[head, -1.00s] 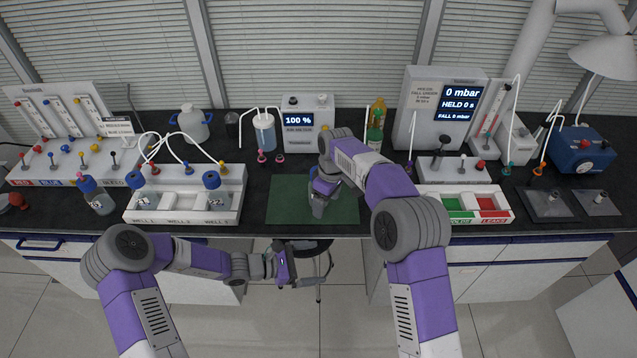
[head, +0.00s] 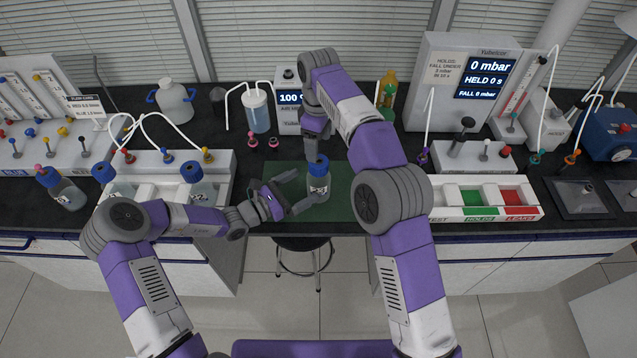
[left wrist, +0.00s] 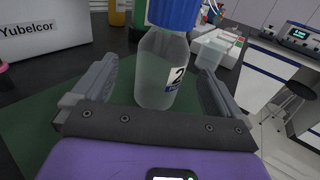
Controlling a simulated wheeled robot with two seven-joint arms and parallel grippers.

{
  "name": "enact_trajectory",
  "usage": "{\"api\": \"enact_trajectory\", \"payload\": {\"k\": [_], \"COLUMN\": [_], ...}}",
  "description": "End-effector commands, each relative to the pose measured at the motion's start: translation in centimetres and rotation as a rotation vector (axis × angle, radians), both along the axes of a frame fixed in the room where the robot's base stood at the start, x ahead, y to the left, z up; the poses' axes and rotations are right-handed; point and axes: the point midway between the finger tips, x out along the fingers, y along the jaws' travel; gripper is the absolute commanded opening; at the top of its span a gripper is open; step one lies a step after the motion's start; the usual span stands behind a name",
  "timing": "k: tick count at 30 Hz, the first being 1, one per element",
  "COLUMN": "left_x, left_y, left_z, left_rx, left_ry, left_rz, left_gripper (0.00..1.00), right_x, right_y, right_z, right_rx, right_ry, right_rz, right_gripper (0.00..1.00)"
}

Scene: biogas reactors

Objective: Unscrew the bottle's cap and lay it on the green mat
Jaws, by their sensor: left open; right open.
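The bottle (head: 318,188) is clear, has a label marked 2, and stands upright on the green mat (head: 338,205). Its blue cap (head: 318,163) is on its top. In the left wrist view the bottle (left wrist: 160,72) stands between the spread fingers of my left gripper, with a gap on each side, and the blue cap (left wrist: 173,12) is cut by the top edge. My left gripper (head: 299,191) is open, low at the bottle's left side. My right gripper (head: 316,148) points down just above or behind the cap; its fingertips are partly hidden, and nothing shows held in it.
A rack with wells and blue-capped bottles (head: 190,186) stands left of the mat. A tray with green and red compartments (head: 440,213) is to the right. A grey box reading 100 % (head: 288,108) and a tubed bottle (head: 258,110) are behind. The mat's right part is clear.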

Motion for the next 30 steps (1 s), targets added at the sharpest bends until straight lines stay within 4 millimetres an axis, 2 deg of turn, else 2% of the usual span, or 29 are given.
{"api": "enact_trajectory", "payload": {"k": [6, 12, 16, 24, 25, 30], "left_x": [1.7, 3.2, 3.6, 3.7, 3.7, 3.7], "left_y": [-2.9, -4.9, -5.6, -5.7, -5.7, -5.7], "left_z": [0.1, 0.1, 0.1, 0.1, 0.1, 0.1], "left_rx": [-0.002, -0.001, -0.001, 0.0, 0.0, 0.0], "left_ry": [-0.001, -0.001, -0.001, 0.0, 0.0, 0.0], "left_rz": [-0.004, -0.002, -0.002, -0.001, -0.001, -0.001], "left_gripper": [1.0, 1.0, 1.0, 1.0, 0.98, 0.72], "right_x": [0.0, 0.0, 0.0, 0.0, 0.0, 0.0], "right_y": [0.0, 0.0, 0.0, 0.0, 0.0, 0.0], "right_z": [0.2, 0.2, 0.2, 0.2, 0.2, 0.2], "right_rx": [0.001, 0.001, 0.001, 0.001, 0.001, 0.001], "right_ry": [-0.002, -0.001, 0.0, -0.001, -0.001, -0.001], "right_rz": [0.0, 0.0, 0.0, 0.0, 0.0, 0.0], "right_gripper": [0.78, 0.78, 0.78, 0.78, 0.78, 0.78]}}
